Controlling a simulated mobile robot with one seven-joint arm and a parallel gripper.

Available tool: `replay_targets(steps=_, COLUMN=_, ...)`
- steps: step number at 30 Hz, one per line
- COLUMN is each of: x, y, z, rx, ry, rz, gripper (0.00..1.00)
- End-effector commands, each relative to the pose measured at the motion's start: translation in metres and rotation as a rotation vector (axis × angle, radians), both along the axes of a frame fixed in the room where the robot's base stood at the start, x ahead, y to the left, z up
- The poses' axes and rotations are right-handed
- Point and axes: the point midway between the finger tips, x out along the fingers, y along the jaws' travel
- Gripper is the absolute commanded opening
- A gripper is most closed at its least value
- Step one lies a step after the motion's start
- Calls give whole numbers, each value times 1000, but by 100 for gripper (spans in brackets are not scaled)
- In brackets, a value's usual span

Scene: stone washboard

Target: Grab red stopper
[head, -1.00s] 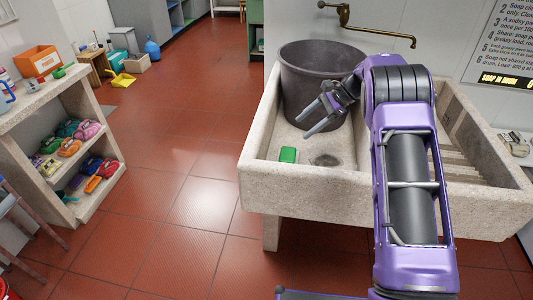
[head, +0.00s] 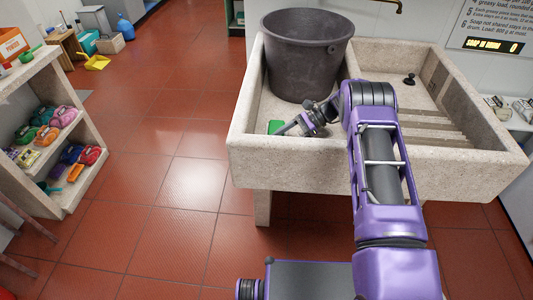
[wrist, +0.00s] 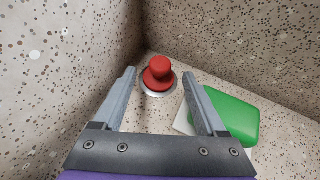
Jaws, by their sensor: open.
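The red stopper (wrist: 159,70) stands upright in the wrist view. It has a round red knob on a metal-rimmed base and sits on the speckled stone basin floor, near a corner where two walls meet. My gripper (wrist: 158,79) is open and empty, its two fingertips spread on either side of the stopper's line and apart from it. In the head view my gripper (head: 287,128) is down inside the left basin of the stone sink (head: 250,120). The stopper cannot be made out in the head view.
A green block (wrist: 232,115) on a white base lies close to the right finger; it also shows in the head view (head: 275,127). A large dark bucket (head: 304,60) stands at the basin's back. A black stopper (head: 409,78) lies in the right basin. A shelf (head: 75,120) stands left.

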Motion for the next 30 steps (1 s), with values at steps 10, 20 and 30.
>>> replay_targets(steps=10, x=-12, y=29, z=-17, rx=-1, ry=2, rz=4, gripper=74)
replay_targets(steps=20, x=-16, y=42, z=-25, rx=-2, ry=-2, rz=0, gripper=74)
replay_targets(steps=30, x=-16, y=42, z=-25, rx=-1, ry=-1, rz=0, gripper=16)
